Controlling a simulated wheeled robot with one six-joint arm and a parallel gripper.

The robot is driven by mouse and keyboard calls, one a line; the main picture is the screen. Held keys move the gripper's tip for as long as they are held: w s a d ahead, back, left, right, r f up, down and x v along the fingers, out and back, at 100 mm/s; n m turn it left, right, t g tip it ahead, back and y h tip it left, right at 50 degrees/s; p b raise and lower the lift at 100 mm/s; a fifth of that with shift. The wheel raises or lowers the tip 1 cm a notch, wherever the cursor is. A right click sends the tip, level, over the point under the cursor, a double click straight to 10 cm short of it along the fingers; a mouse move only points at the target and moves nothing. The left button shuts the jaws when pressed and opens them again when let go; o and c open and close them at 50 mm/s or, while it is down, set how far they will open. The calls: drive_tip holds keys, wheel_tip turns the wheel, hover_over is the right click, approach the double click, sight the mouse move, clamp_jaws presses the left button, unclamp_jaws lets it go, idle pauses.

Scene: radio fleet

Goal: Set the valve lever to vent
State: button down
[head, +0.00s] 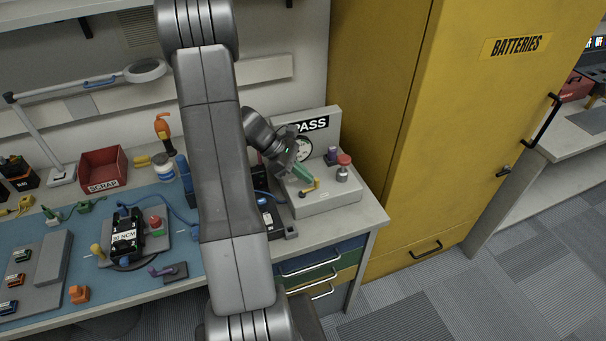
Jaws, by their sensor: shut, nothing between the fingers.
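A grey test fixture (335,200) stands at the right end of the bench, with an upright back panel. A small yellow lever (310,187) is on the fixture's top. My gripper (306,177) has green fingers, is shut and empty, and reaches down from the upper left right at the lever. I cannot tell whether the fingers touch the lever. Part of the lever is hidden behind the fingers. The marks for its positions, vent included, are too small to read.
A round gauge (302,148) and a partly covered "PASS" sign (311,125) are on the panel. A red-topped knob (343,168) and a dark purple-topped part (331,156) stand near the lever. A yellow batteries cabinet (450,120) closes off the right side.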

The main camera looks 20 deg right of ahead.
drive_tip(key=shift+a, duration=0.1)
drive_tip(key=shift+s+a, duration=0.15)
drive_tip(key=shift+a, duration=0.55)
